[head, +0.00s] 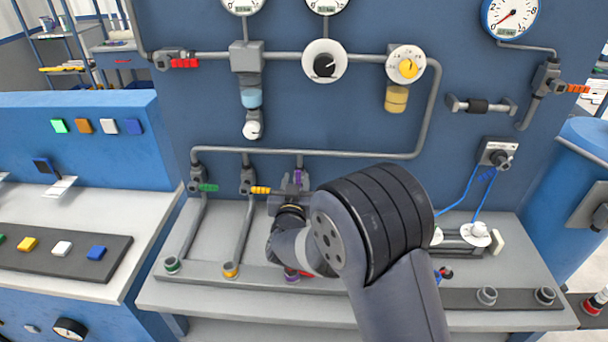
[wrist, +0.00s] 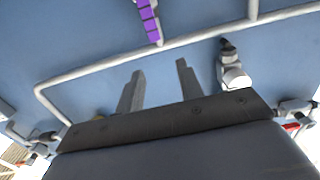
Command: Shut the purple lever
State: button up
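The purple lever (head: 299,176) stands upright just under the long horizontal pipe on the blue wall panel, behind my arm. Its valve body is mostly hidden there. In the wrist view, which looks upside down, the purple lever (wrist: 149,20) is at the top edge, partly cut off. My gripper (wrist: 160,68) shows two grey fingers spread apart with nothing between them. The lever lies beyond the fingertips in the picture, and I see no contact. In the head view my wrist hides most of the gripper.
A green lever (head: 208,188) and a yellow lever (head: 260,190) sit on valves to the left. The grey bench (head: 330,312) below carries pipe ends. A white knob (wrist: 237,78) shows close to the fingers. A red lever (head: 185,63) is at upper left.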

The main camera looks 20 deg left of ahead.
aim_at(298, 179)
jog(key=w+f, duration=0.1)
jog(key=w+a+f+p, duration=0.1)
jog(key=w+f, duration=0.1)
jog(key=w+f+p, duration=0.1)
jog(key=w, duration=0.1)
jog(key=shift+w+a+f, duration=0.15)
jog(key=shift+w+a, duration=0.05)
jog(key=shift+w, duration=0.05)
jog(key=shift+p+x, duration=0.3)
jog(key=shift+x, duration=0.65)
jog(key=shift+f, duration=0.1)
grip_shut()
